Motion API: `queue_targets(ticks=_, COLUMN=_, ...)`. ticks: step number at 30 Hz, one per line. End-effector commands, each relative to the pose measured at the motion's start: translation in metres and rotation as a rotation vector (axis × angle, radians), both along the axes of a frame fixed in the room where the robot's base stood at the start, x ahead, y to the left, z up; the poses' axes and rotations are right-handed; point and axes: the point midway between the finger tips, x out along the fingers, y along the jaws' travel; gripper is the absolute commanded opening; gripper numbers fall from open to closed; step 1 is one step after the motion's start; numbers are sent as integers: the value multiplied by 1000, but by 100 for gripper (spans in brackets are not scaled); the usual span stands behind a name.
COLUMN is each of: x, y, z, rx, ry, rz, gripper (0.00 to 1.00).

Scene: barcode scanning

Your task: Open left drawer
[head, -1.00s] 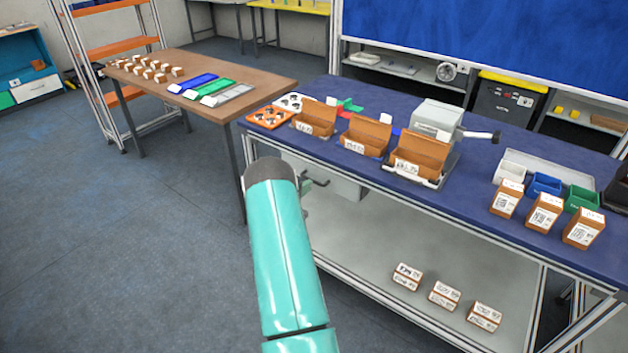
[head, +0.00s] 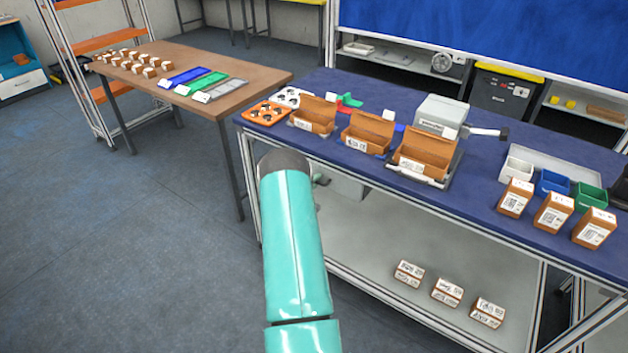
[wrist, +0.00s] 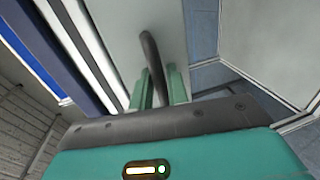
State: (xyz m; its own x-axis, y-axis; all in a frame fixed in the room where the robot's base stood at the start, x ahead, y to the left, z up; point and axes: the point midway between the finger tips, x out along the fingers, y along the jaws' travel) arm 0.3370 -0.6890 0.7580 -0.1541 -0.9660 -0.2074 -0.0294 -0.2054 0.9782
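The left drawer (head: 345,186) is a pale grey box under the left end of the blue workbench, partly hidden behind my arm in the head view. The wrist view shows its pale front (wrist: 115,25) and a dark curved handle (wrist: 152,60). My gripper (wrist: 160,88) has its two green fingers at either side of the handle's near end. The fingers look apart, with the handle between them; firm contact cannot be made out. In the head view my gripper is mostly hidden behind my arm. I cannot tell whether the drawer stands slightly out.
The blue workbench (head: 480,190) carries open brown boxes (head: 368,130), a grey device (head: 440,112) and small bins (head: 553,182). Its metal frame stands close to my arm. Small boxes (head: 447,291) lie on the lower shelf. A brown table (head: 240,82) is at left; floor (head: 130,250) there is clear.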

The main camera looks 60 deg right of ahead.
Motion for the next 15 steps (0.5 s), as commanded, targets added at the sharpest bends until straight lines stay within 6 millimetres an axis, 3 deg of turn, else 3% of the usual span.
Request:
queue_targets(ticks=8, x=-1, y=1, z=0, rx=0, ry=0, rz=1, gripper=16)
queue_targets(ticks=11, x=-1, y=1, z=0, rx=0, ry=0, rz=1, gripper=0)
queue_targets(ticks=15, x=1, y=-1, z=0, rx=-1, ry=-1, rz=0, gripper=0)
